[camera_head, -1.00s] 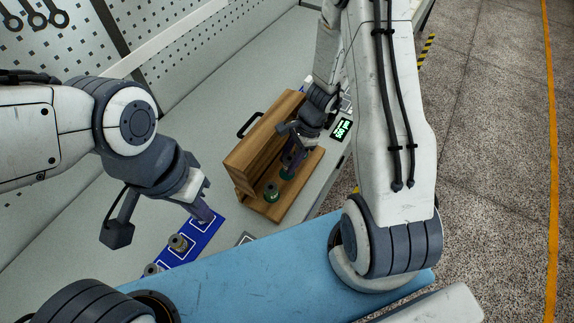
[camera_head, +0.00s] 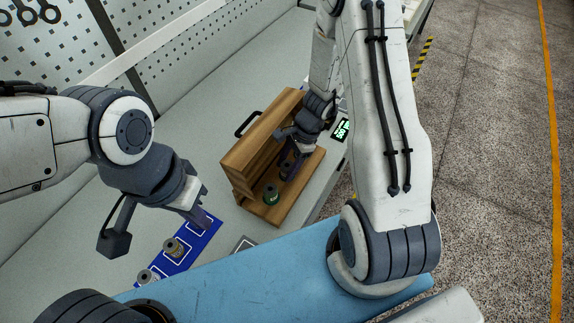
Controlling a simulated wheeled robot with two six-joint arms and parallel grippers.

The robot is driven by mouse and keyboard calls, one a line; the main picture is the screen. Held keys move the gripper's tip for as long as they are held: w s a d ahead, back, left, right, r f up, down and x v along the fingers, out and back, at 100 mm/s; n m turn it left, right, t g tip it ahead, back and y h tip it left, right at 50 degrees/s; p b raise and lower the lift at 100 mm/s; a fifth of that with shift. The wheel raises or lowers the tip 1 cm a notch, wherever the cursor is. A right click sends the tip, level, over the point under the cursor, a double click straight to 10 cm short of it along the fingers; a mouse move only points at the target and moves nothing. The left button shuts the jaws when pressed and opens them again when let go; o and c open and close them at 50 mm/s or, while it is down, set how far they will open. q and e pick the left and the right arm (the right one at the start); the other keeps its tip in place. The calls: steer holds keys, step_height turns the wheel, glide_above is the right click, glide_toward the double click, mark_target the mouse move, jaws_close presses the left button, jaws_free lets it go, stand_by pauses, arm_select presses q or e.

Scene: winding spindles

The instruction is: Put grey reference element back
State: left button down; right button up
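The wooden holder (camera_head: 240,165) stands on the bench with an open shelf facing me. A green-based spindle with a greyish top (camera_head: 271,193) stands at the shelf's near end. My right gripper (camera_head: 292,168) points down at the shelf's far part, close to a dark piece (camera_head: 286,166). I cannot tell whether it grips this piece, or whether the piece is the grey reference element. My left gripper (camera_head: 204,220) hangs low over the upper end of the blue mat (camera_head: 184,261); its fingers are partly hidden and nothing is seen in them.
Two spindles, one brownish (camera_head: 174,247) and one greyish (camera_head: 148,277), stand on white-outlined places of the mat. A lit green display (camera_head: 342,129) is beside the holder, partly behind my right arm. The grey bench is clear left of the holder.

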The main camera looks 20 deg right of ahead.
steer(key=shift+o, duration=0.6)
steer(key=shift+r, duration=0.25)
steer(key=shift+p+v, duration=0.8)
steer(key=shift+v, duration=0.05)
steer(key=v, duration=1.1)
steer(key=shift+a, duration=0.2)
